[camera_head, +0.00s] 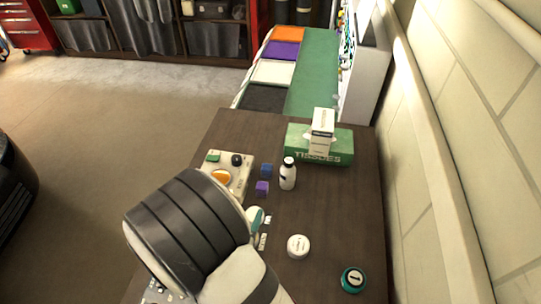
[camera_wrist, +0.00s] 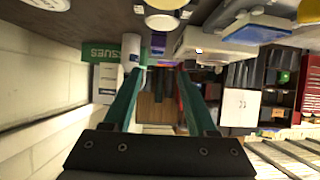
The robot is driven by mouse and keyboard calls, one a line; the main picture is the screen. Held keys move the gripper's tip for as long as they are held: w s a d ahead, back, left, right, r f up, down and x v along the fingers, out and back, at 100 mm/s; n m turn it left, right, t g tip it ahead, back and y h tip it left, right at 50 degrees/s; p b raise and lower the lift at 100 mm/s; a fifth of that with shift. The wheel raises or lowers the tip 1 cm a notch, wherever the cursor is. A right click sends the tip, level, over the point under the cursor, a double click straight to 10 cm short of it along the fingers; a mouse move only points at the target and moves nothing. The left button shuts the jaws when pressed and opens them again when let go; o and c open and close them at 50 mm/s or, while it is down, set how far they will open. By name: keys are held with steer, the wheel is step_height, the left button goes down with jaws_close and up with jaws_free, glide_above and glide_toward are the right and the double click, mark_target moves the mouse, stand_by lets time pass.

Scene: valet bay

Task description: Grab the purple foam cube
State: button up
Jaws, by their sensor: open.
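The purple foam cube (camera_head: 262,187) sits on the dark brown table, just in front of a blue cube (camera_head: 265,170).
A control panel with an orange knob (camera_head: 222,178) lies left of the cubes. A green tissue box (camera_head: 318,158) with a white carton (camera_head: 322,130) stands behind. A white round tub (camera_head: 298,245) and a teal disc (camera_head: 353,279) lie front right. The wall runs along the right.

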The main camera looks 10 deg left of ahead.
mark_target(262, 186)
steer(key=x, duration=1.4)
steer(key=shift+w+d, duration=0.2)
steer(key=shift+w, duration=0.2)
jaws_close()
